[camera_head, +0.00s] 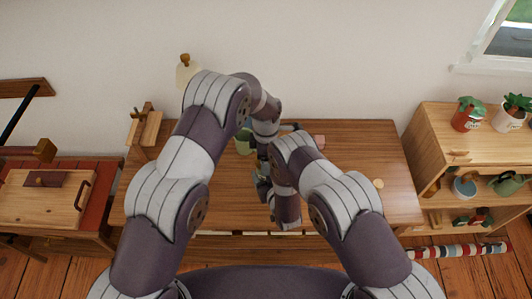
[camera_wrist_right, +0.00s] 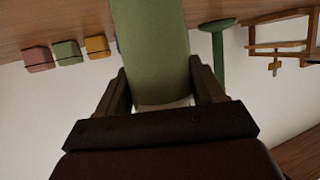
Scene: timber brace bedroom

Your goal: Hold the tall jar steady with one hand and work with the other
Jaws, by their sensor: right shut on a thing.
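The green tall jar (camera_wrist_right: 152,45) fills the upper middle of the right wrist view. My right gripper (camera_wrist_right: 158,82) has one dark finger on each side of it and is shut on it. The jar's far end is cut off by the picture edge. In the head view my two arms meet over the middle of the table and hide most of the jar. A green thing (camera_head: 243,141) shows just left of the wrists.
Pink (camera_wrist_right: 38,59), green (camera_wrist_right: 67,52) and yellow (camera_wrist_right: 97,46) blocks line up in the right wrist view. A green flat-ended stand (camera_wrist_right: 218,55) is beside the jar. The wooden table (camera_head: 375,160) is mostly clear at right. A shelf with plants (camera_head: 450,145) stands right.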

